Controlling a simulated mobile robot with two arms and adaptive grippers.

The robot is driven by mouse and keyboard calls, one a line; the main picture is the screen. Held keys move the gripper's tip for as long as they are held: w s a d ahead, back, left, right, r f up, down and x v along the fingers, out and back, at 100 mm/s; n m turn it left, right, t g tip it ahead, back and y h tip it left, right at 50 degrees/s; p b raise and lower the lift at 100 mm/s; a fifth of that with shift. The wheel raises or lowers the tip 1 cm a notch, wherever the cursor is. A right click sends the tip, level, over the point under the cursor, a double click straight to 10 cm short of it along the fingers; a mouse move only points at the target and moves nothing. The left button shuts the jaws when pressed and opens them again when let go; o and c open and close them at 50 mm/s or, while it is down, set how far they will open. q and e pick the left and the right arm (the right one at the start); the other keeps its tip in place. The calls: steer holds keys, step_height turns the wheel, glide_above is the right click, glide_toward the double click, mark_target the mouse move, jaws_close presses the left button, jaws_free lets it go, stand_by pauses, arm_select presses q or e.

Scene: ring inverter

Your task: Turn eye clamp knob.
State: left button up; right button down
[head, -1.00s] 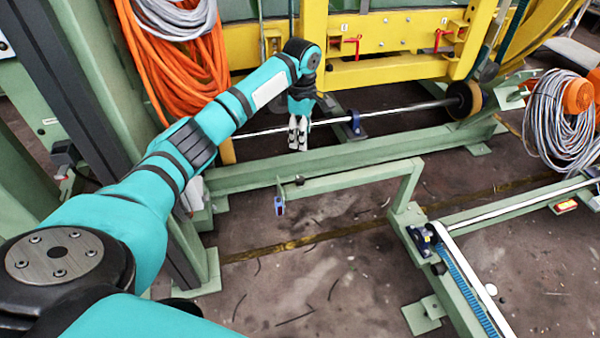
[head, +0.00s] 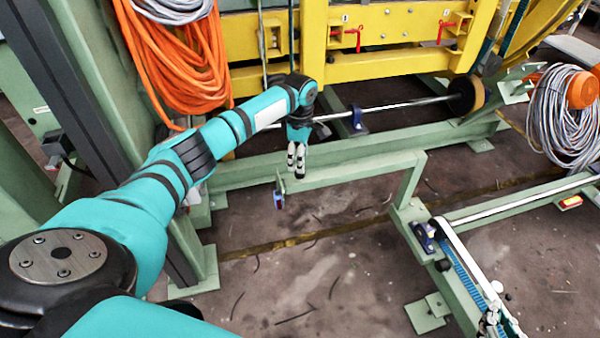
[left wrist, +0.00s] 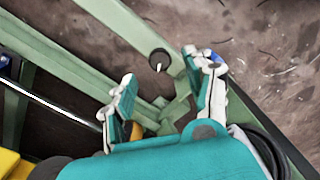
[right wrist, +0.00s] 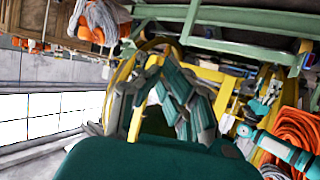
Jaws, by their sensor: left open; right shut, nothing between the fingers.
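A round black knob (left wrist: 159,59) with a pale pin sits on a green bar in the left wrist view, beyond and between my left fingertips. My left gripper (head: 297,160) is open at the near end of the green bar (head: 350,172) in the head view; it also shows in the left wrist view (left wrist: 165,75). Its fingers hide the knob in the head view. A small blue-and-grey piece (head: 279,200) hangs below the bar end. Whether the fingers touch anything is unclear.
A yellow frame (head: 390,68) with red handles (head: 348,38) stands behind. Orange cable (head: 185,75) hangs at the left, and a grey cable coil (head: 562,115) at the right. A blue-toothed belt rail (head: 465,285) is at the right. The floor in front is open.

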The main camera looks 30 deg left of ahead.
mark_target(300, 175)
arm_select(q)
step_height(300, 175, down, 5)
steer(key=shift+r+b, duration=0.15)
steer(key=shift+b, duration=0.6)
steer(key=shift+f, duration=0.3)
arm_select(e)
step_height(300, 175, up, 9)
steer(key=w+a+t+y, duration=0.1)
steer(key=w+t, duration=0.1)
steer(key=t, duration=0.3)
steer(key=shift+a+f+y, duration=0.2)
steer(key=shift+a+y, duration=0.2)
